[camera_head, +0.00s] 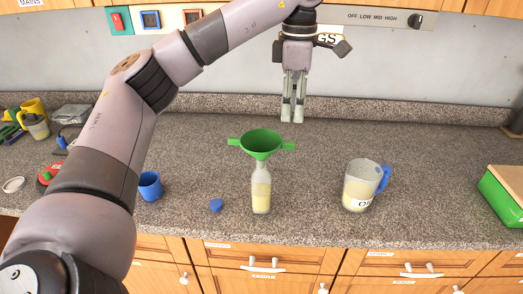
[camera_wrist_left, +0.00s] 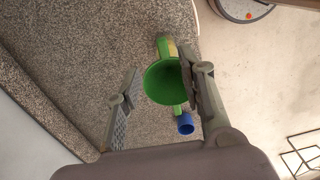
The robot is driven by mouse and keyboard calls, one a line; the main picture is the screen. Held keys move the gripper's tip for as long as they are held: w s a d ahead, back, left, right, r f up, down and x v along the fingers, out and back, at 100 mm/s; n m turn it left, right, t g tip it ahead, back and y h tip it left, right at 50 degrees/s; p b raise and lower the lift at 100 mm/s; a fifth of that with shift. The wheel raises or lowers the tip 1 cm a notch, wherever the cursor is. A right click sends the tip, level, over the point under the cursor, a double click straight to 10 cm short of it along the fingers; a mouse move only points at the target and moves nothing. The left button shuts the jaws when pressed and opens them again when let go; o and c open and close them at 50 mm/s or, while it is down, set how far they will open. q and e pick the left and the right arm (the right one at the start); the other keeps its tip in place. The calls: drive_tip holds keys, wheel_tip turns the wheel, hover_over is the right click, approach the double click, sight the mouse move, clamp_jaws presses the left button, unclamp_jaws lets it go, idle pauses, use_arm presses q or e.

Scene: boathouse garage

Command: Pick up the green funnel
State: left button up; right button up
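The green funnel (camera_head: 261,143) sits upright in the mouth of a clear bottle (camera_head: 261,190) that holds pale yellow liquid. It has a wide bowl and a tab on each side. My left gripper (camera_head: 292,118) points down above the counter, behind and slightly right of the funnel, not touching it. In the left wrist view the funnel (camera_wrist_left: 163,82) shows between the spread fingers, nearer the right one, which hides part of its rim. The gripper is open and empty. The funnel's spout is hidden inside the bottle. My right gripper is not in view.
A jug (camera_head: 358,188) with a blue handle stands right of the bottle. A green crate (camera_head: 498,198) stands at far right. The counter (camera_head: 400,145) behind the jug is clear.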

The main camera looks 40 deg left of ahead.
sight(290, 143)
use_arm(q)
wheel_tip(290, 143, down, 6)
drive_tip(key=f+p, duration=0.1)
drive_tip(key=f, duration=0.2)
drive_tip(key=f+p, duration=0.1)
drive_tip(key=f, duration=0.1)
drive_tip(key=shift+s+p, duration=0.25)
drive_tip(key=shift+p, duration=0.05)
drive_tip(key=shift+f, duration=0.2)
drive_tip(key=shift+d, duration=0.1)
drive_tip(key=shift+c, duration=0.4)
drive_tip(key=c, duration=0.5)
clamp_jaws()
